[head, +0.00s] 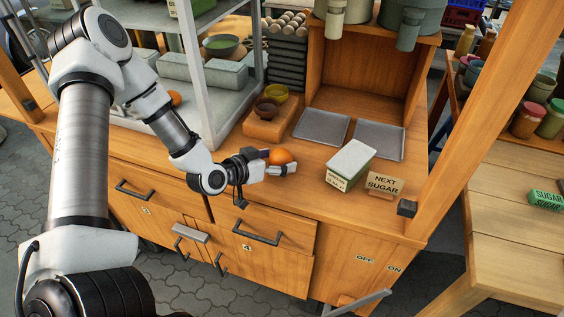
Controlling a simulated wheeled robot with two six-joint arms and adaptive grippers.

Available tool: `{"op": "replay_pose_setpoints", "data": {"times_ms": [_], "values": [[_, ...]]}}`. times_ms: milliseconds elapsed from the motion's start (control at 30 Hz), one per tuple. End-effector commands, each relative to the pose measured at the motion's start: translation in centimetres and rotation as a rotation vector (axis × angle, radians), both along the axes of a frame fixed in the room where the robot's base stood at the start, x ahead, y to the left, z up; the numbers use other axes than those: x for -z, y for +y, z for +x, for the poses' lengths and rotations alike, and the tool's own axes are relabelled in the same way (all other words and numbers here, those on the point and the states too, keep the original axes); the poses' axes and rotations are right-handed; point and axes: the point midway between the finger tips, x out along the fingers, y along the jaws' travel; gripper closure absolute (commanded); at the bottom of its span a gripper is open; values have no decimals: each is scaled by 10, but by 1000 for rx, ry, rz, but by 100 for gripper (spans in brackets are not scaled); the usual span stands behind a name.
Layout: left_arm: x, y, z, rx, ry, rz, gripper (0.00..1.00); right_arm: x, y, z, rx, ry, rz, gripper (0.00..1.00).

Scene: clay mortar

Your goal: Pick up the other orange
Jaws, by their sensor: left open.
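An orange (281,156) sits on the wooden counter near its front edge. My left gripper (278,162) is open and right at this orange, with one finger in front of it and the other beside or behind it. I cannot tell whether the fingers touch it. A second orange (175,98) shows partly beside my left forearm, on the grey shelf at the left. My right gripper is not in view.
A wooden block with small bowls (268,106) stands behind the orange. Two grey trays (322,126) and a white box (350,163) lie to the right, with a "NEXT SUGAR" sign (384,184). A white shelf post (196,75) rises close to my left arm.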

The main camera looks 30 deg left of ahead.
Motion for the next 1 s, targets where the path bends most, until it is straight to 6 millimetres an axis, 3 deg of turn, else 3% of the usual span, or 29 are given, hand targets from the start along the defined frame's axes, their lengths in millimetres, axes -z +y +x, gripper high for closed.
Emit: {"op": "replay_pose_setpoints", "data": {"times_ms": [233,267,433,467,800,1000], "values": [[1,-1,4,-1,-1,-2,10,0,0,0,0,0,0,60],[1,-1,4,-1,-1,-2,14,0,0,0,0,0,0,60],[1,-1,4,-1,-1,-2,74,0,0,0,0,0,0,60],[1,-1,4,-1,-1,-2,78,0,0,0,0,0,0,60],[-1,-1,4,-1,-2,-1,78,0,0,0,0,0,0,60],[-17,-1,4,-2,-4,-3,78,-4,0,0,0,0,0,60]]}}
